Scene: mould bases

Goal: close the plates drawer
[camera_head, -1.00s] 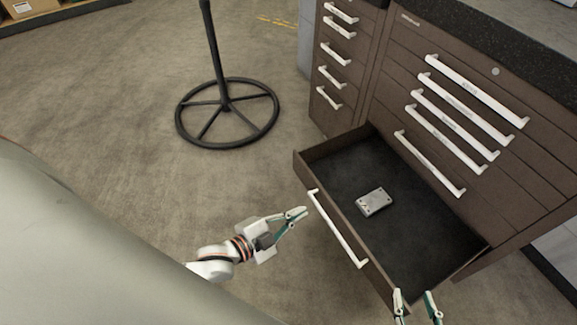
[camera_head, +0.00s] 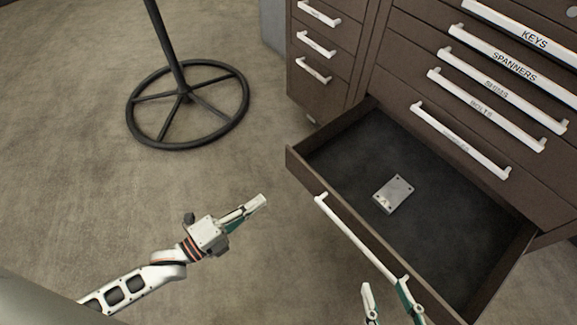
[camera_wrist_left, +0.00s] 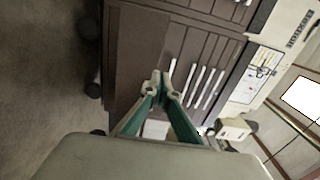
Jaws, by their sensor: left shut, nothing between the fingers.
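The open drawer (camera_head: 345,225) is pulled out low on the brown cabinet. Its front has a long white handle (camera_head: 358,240), and no label on it is readable from here. A small grey metal plate (camera_head: 393,194) lies inside on the dark drawer floor. My left gripper (camera_head: 262,200) is shut and empty, to the left of the drawer front and apart from it. Its closed fingertips (camera_wrist_left: 161,82) also show in the left wrist view, with the cabinet beyond. My right gripper (camera_head: 385,284) is open at the bottom, close to the handle's right end; I cannot tell whether it touches.
Shut drawers above read KEYS (camera_head: 535,38), SPANNERS (camera_head: 515,66), SHIMS and BOLTS; the lowest shut label is unclear. A second drawer stack (camera_head: 325,45) stands to the left. A black stand with a round base (camera_head: 187,95) is on the floor.

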